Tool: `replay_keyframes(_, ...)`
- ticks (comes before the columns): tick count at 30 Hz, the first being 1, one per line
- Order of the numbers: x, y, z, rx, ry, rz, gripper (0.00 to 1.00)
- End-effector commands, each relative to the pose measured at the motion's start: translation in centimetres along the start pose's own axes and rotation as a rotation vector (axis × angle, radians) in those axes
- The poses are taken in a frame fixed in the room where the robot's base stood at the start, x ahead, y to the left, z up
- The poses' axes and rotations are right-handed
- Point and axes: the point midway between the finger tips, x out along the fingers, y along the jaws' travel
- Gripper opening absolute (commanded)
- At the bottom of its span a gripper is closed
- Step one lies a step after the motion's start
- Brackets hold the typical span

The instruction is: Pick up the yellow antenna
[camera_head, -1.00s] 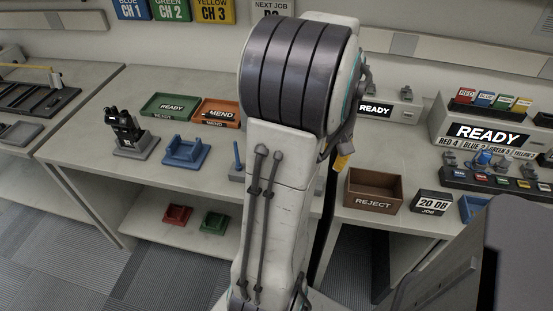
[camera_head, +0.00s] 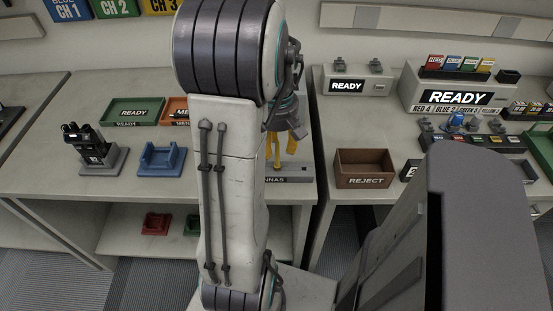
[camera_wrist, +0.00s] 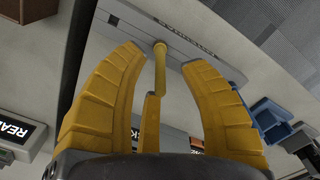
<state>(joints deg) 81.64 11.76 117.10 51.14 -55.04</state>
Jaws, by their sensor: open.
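The grey antenna rack (camera_wrist: 120,40) lies just beyond the fingertips. In the head view my gripper (camera_head: 281,145) is over the rack (camera_head: 292,178) at the bench edge, partly behind my arm.
A brown reject bin (camera_head: 364,168) stands right of the rack, across a gap between benches. A blue cradle (camera_head: 161,160), a black radio on a stand (camera_head: 95,150) and a green ready tray (camera_head: 133,111) are to the left. A ready box (camera_head: 355,82) stands behind.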

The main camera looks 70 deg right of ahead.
Motion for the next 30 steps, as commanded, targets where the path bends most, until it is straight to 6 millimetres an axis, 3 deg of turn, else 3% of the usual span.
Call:
replay_keyframes(7, 2.7, -0.1, 0.0, 0.0, -0.001, -0.001, 0.39)
replay_keyframes(17, 3.1, -0.1, 0.0, 0.0, 0.0, 0.0, 0.39)
replay_keyframes(18, 3.1, 0.0, 0.0, 0.0, 0.0, 0.0, 0.42)
replay_keyframes(30, 3.1, 0.0, 0.0, 0.001, 0.0, 0.0, 0.07)
